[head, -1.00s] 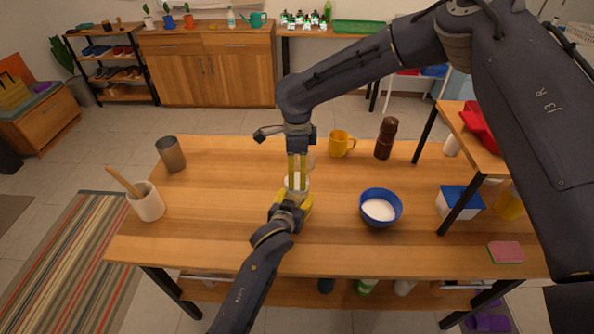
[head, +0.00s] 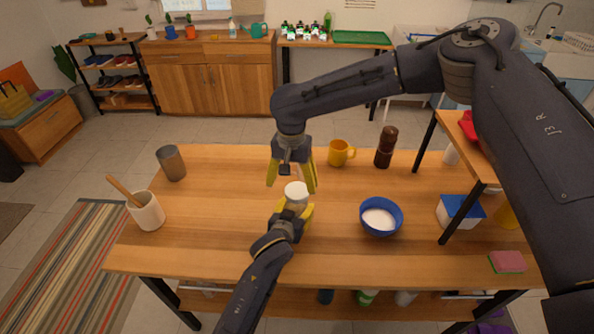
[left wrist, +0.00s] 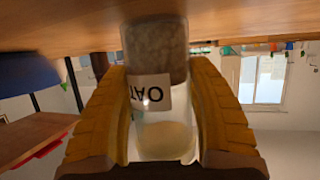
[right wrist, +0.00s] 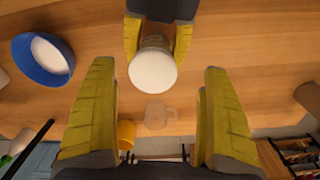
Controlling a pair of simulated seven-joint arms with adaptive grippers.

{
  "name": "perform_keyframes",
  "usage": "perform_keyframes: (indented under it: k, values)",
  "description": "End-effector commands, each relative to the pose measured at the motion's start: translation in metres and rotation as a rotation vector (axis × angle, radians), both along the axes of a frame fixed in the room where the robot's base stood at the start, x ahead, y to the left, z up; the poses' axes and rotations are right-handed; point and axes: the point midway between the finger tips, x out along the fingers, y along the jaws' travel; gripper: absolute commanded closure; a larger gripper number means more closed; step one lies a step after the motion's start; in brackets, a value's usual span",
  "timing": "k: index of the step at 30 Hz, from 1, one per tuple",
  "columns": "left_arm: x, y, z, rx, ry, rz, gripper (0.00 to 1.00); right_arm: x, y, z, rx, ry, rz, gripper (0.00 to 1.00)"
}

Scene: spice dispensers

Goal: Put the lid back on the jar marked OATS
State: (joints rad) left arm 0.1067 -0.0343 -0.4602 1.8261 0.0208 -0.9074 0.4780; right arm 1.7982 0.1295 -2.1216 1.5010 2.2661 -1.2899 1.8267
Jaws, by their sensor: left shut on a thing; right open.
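My left gripper (head: 291,213) is shut around the jar, which stands on the table. The white round lid (head: 296,190) sits on top of the jar; in the right wrist view the lid (right wrist: 152,70) covers the mouth and looks about centred. I cannot tell how tightly it sits. My right gripper (head: 292,186) is open and empty, above and just behind the lid and apart from it.
A clear glass mug (right wrist: 157,116) and a yellow mug (head: 338,153) stand behind the jar. A blue bowl (head: 381,217) with white contents is to the right, and a brown mill (head: 386,147) behind it. A grey cup (head: 171,163) and a utensil pot (head: 147,211) stand left.

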Motion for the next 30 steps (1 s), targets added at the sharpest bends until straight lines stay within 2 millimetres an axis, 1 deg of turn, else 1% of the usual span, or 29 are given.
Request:
perform_keyframes:
  k: [3, 19, 30]
  values:
    - [0.000, 0.000, -0.001, 0.002, 0.001, 0.001, 1.00, -0.002, 0.001, 0.001, 0.009, 0.003, 0.197, 0.17]
    - [0.000, 0.000, -0.001, 0.002, 0.001, 0.001, 1.00, -0.003, 0.003, 0.008, 0.045, 0.004, 1.087, 0.17]
    - [0.000, 0.000, -0.001, 0.002, 0.001, 0.001, 1.00, 0.001, 0.001, 0.014, 0.063, -0.005, 1.700, 0.17]
